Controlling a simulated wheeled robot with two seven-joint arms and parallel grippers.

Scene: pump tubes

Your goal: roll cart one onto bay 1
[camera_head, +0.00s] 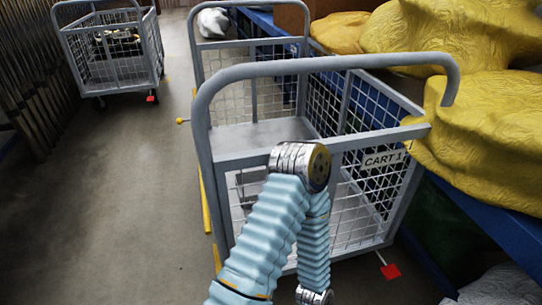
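Cart one is a grey wire-mesh cage cart (330,68), close in front of me and right of centre. Its label plate (383,160) reads CART 1. The cart looks empty, with a bare grey deck (255,135). A red pedal (390,271) sits low at its near right corner. A yellow line (206,203) on the floor runs along its left side; no bay 1 label shows. One of my arms, in a pale blue sleeve, bends in front of the cart's near side. Neither gripper shows, so whether either touches the cart cannot be told.
A second mesh cart (110,60) stands at the far left, with a red pedal. Yellow tarp-like covers (480,130) bulge over a blue rack (490,222) close along cart one's right side. Dark bars (30,85) line the left. The floor (110,180) left of cart one is clear.

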